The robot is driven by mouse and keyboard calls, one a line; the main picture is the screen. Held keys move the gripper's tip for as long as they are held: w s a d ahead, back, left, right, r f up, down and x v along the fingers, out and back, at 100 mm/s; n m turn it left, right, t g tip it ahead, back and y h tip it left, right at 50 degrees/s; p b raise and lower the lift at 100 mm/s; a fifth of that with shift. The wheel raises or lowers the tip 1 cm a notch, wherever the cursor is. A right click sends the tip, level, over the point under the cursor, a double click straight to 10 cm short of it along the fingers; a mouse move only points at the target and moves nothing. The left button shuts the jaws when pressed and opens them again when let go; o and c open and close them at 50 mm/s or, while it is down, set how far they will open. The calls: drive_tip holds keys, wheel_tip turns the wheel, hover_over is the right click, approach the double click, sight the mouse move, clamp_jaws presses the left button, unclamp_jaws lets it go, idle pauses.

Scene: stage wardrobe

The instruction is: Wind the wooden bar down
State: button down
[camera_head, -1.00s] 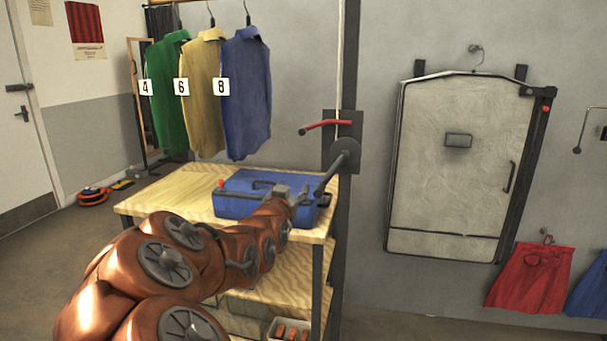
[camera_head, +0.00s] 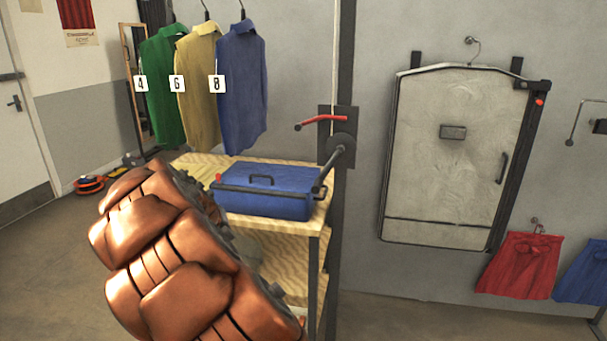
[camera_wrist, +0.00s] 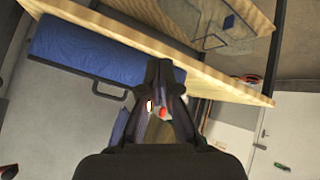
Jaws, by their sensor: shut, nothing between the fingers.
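A winch with a dark round hub (camera_head: 341,151) is on a plate on the dark post. Its crank arm (camera_head: 328,172) slants down to the left, ending by the right end of the blue case. A red lever (camera_head: 324,121) sits above the hub, and a pale rope (camera_head: 334,55) runs up from there. The wooden bar is out of view; green, tan and blue shirts (camera_head: 241,85) hang from hooks at the top. My gripper (camera_wrist: 160,103) is shut and empty in the wrist view, apart from the crank. In the head view my arm hides it.
The blue case (camera_head: 265,188) stands on the wooden shelf unit (camera_head: 300,228), and also shows in the wrist view (camera_wrist: 85,55). A pale wall-mounted cabinet (camera_head: 450,150) and a red skirt (camera_head: 518,265) are on the right. Floor at left is open, with an orange reel (camera_head: 90,185).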

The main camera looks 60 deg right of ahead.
drive_tip(key=s+d+r+m+g+h+p, duration=0.1)
drive_tip(key=s+d+r+g, duration=0.15)
drive_tip(key=d+r, duration=0.2)
drive_tip(key=s+d+r+g+h+p, duration=0.1)
drive_tip(key=s+d+r+g+h, duration=0.15)
drive_tip(key=r, duration=0.35)
drive_tip(key=s+d+r+m+g+h+p, duration=0.1)
drive_tip(key=s+d+r+g+p, duration=0.15)
drive_tip(key=d+r, duration=0.3)
drive_tip(key=s+d+f+p, duration=0.3)
drive_tip(key=s+d+f, duration=0.2)
drive_tip(key=d, duration=0.3)
drive_tip(key=shift+d+f+g, duration=0.4)
drive_tip(key=shift+f+g, duration=0.05)
drive_tip(key=shift+f, duration=0.25)
